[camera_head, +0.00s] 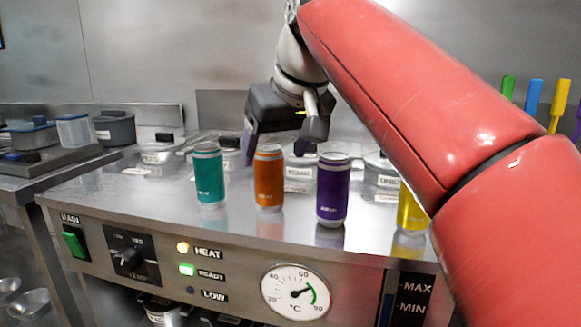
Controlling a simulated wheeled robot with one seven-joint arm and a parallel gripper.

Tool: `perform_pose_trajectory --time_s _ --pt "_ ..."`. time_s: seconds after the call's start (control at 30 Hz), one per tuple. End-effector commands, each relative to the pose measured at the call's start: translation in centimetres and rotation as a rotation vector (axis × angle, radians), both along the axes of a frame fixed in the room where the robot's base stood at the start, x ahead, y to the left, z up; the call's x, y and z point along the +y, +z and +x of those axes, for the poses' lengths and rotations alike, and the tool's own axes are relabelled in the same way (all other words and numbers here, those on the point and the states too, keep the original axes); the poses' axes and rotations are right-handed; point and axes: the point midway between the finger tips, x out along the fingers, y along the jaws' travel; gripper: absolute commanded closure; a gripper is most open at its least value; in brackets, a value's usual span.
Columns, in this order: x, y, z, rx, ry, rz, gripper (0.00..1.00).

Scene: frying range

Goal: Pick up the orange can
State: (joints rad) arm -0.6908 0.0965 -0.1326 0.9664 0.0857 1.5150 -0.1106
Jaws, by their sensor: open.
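The orange can (269,179) stands upright on the steel counter, between a teal can (209,176) on its left and a purple can (332,190) on its right. My gripper (277,148) is open above and just behind the orange can. One finger shows to the upper left of the can's top and the other to its upper right. I cannot tell whether either finger touches a can.
A yellow can (411,211) stands at the right, partly hidden by my red arm. Lidded metal pots (160,150) sit behind the cans. The counter (130,190) is clear to the left of the teal can. A control panel with a gauge (295,291) forms its front.

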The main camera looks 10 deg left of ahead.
Motion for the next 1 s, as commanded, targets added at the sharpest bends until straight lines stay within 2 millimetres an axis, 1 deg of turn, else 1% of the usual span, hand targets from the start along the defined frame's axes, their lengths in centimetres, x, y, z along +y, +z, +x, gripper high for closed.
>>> perform_pose_trajectory --time_s 0.07,0.17,0.37,0.6,0.7,0.8,1.0 --pt "0.6 0.3 -0.1 -0.003 0.011 0.000 0.27" --pt "0.9 -0.1 0.1 -0.002 0.015 -0.001 0.27" --pt "1.5 -2.1 1.1 -0.001 0.014 -0.003 0.27" --pt "2.3 -4.9 3.0 -0.002 0.015 -0.002 0.27" --pt "2.7 -5.8 3.5 -0.003 0.014 -0.001 0.27" --pt "2.9 -6.2 3.7 -0.003 0.014 -0.001 0.27" --pt "2.9 -6.2 3.7 -0.003 0.014 -0.001 0.27"
